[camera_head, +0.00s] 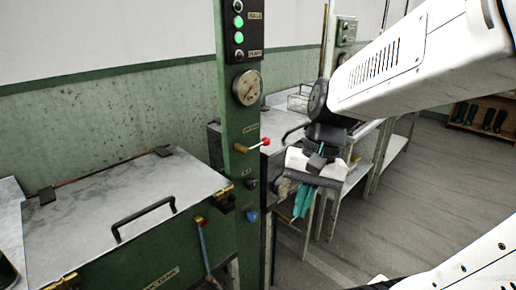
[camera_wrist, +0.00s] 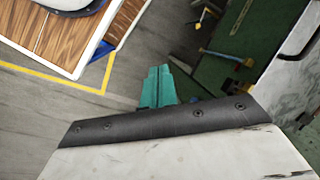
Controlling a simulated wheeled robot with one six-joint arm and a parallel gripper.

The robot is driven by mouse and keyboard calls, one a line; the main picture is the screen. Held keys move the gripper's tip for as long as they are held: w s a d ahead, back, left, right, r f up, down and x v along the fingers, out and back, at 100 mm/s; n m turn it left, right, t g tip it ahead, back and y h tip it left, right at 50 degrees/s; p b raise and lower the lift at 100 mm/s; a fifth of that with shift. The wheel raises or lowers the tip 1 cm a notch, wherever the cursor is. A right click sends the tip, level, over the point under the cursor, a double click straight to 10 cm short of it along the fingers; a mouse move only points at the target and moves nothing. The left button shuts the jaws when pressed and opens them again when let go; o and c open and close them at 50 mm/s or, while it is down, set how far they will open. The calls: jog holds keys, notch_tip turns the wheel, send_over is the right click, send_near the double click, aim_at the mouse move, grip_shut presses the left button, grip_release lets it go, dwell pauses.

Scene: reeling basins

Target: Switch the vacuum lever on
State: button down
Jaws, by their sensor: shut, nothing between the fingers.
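A lever with a red ball tip (camera_head: 266,141) and a brass-coloured pivot stands out to the right from the green column (camera_head: 236,120), below a round gauge (camera_head: 247,88). Its arm is nearly level, tilted slightly up toward the tip. The small label above it is too small to read. My gripper (camera_head: 303,203) has teal fingers, shut and empty, pointing down to the right of the column and lower than the red tip, apart from it. In the wrist view the teal fingers (camera_wrist: 157,86) are together, with nothing between them; the red tip does not show there.
A black knob (camera_head: 251,184) and a blue knob (camera_head: 252,216) sit lower on the column. Green lights (camera_head: 239,22) are at its top. A lidded metal basin (camera_head: 130,205) stands left. A metal table (camera_head: 358,150) stands behind my gripper. Open floor (camera_head: 430,185) lies right.

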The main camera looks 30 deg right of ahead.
jog(key=w+d+m+t+y, duration=0.1)
jog(key=w+d+m+t, duration=0.4)
jog(key=m, duration=0.9)
jog(key=w+d+f+m+t+y, duration=0.1)
jog(key=w+d+m+t, duration=0.3)
jog(key=w+d+m, duration=0.5)
jog(key=w+m+y, duration=0.1)
jog(key=w+m, duration=0.3)
jog(key=m, duration=0.1)
jog(key=shift+m+t, duration=0.3)
jog(key=shift+t, duration=0.1)
jog(key=x, duration=1)
jog(key=shift+w+d+r, duration=0.2)
jog(key=shift+w+r, duration=0.05)
jog(key=shift+r, duration=0.3)
jog(key=shift+w+d+r, duration=0.2)
jog(key=shift+w+r, duration=0.1)
jog(key=shift+r, duration=0.3)
jog(key=shift+w+d+r, duration=0.25)
jog(key=shift+r, duration=0.3)
jog(key=shift+d+r, duration=0.1)
jog(key=shift+d, duration=0.05)
